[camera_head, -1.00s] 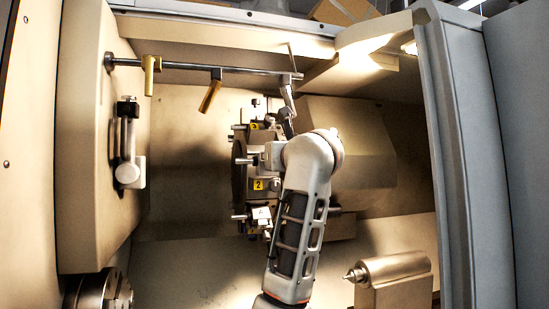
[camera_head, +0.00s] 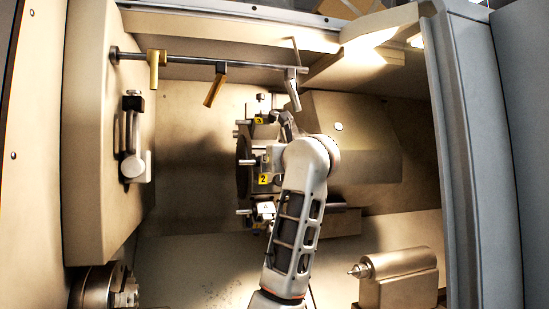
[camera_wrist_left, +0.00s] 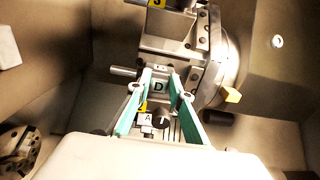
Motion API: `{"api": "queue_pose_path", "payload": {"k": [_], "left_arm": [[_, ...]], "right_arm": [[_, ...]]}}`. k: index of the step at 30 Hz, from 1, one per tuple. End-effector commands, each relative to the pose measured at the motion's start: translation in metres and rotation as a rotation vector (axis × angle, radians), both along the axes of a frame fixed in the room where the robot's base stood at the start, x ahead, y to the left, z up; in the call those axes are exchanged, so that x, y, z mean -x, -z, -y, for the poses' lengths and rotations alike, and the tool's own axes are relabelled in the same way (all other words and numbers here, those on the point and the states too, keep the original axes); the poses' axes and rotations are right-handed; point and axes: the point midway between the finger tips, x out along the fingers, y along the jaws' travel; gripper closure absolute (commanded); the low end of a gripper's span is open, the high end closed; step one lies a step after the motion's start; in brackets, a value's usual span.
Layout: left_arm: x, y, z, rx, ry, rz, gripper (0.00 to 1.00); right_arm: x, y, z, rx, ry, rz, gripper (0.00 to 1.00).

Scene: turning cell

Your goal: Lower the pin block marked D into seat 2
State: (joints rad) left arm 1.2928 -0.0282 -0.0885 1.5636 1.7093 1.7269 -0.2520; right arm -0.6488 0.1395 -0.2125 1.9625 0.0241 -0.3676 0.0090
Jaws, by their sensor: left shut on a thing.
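The pin block marked D (camera_wrist_left: 158,87) is a grey block with a white letter label, seen in the left wrist view. My left gripper (camera_wrist_left: 161,78) is shut on it, with a green finger on each side. The yellow number 2 label of seat 2 (camera_head: 263,179) shows on the turret in the head view. In the left wrist view the number 2 label (camera_wrist_left: 143,107) is partly hidden behind a finger. The block's underside and its contact with the seat are hidden, so I cannot tell whether it touches. My right gripper is not in view.
A block marked A (camera_head: 265,209) sits on the turret below the 2 label. The number 3 label (camera_head: 258,121) is above. A rail (camera_head: 205,65) with hanging handles crosses the top. The tailstock (camera_head: 400,272) is at lower right, the chuck (camera_head: 104,290) at lower left.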

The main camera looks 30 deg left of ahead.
Motion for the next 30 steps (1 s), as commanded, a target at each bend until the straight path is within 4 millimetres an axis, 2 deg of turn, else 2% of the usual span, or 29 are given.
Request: {"api": "queue_pose_path", "payload": {"k": [14, 30], "left_arm": [[0.0019, -0.0032, 0.0001, -0.006, -0.002, 0.007, 1.0], [0.0025, 0.0041, 0.0007, -0.006, -0.002, 0.005, 1.0]], "right_arm": [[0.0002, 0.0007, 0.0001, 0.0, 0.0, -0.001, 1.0], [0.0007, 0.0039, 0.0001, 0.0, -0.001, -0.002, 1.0]]}}
